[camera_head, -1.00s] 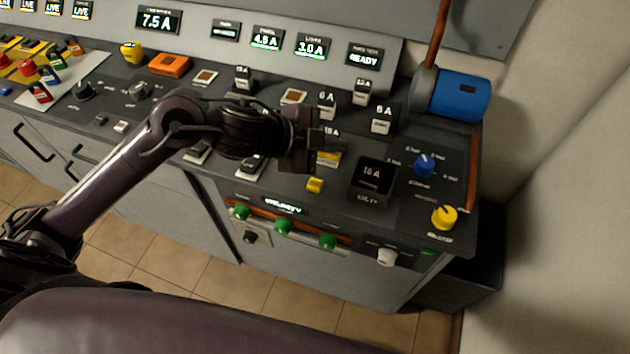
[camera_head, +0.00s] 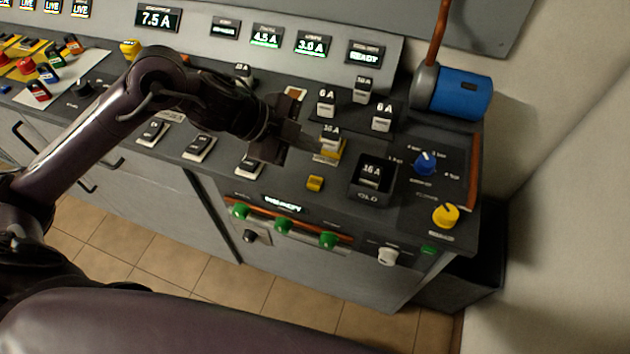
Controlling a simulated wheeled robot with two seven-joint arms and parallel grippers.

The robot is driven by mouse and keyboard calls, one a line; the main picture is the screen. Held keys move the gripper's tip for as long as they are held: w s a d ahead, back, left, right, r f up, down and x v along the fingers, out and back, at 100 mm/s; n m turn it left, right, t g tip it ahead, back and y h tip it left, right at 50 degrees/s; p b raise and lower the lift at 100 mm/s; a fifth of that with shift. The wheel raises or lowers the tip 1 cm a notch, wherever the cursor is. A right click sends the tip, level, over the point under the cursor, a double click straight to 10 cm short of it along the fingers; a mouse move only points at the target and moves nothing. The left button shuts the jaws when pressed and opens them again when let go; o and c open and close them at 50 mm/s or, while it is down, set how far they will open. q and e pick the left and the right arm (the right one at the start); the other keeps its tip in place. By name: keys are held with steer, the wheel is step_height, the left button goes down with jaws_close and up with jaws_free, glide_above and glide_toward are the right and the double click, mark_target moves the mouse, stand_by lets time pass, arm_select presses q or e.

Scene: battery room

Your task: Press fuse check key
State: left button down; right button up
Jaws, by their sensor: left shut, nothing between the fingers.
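A small yellow key (camera_head: 315,183) sits on the dark console top, in front of a fuse (camera_head: 331,138) standing in a yellow-based holder. I cannot read a label on the key. My left gripper (camera_head: 308,144) is shut and empty, just left of that fuse and above and behind the yellow key, apart from the key. Whether its tip touches the fuse I cannot tell. My right gripper is not in view. A display (camera_head: 365,55) on the back panel reads READY.
A black tray marked OLD (camera_head: 371,195) holds a 16 A fuse (camera_head: 370,171), right of the key. Several spare fuses (camera_head: 326,103) stand behind. A blue knob (camera_head: 425,163), a yellow knob (camera_head: 445,215) and a blue-ended lever (camera_head: 455,94) are at right. White rocker switches (camera_head: 249,165) lie left.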

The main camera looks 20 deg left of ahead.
arm_select(q)
steer(key=b, duration=0.6)
glide_above(309, 183)
step_height(309, 183, down, 7)
steer(key=shift+f, duration=0.5)
stand_by(1.2)
steer(key=shift+f+b, duration=0.4)
steer(key=shift+b, duration=0.05)
steer(key=shift+f, duration=0.45)
stand_by(0.4)
stand_by(0.3)
steer(key=shift+r+p, duration=0.7)
steer(key=shift+r, duration=0.2)
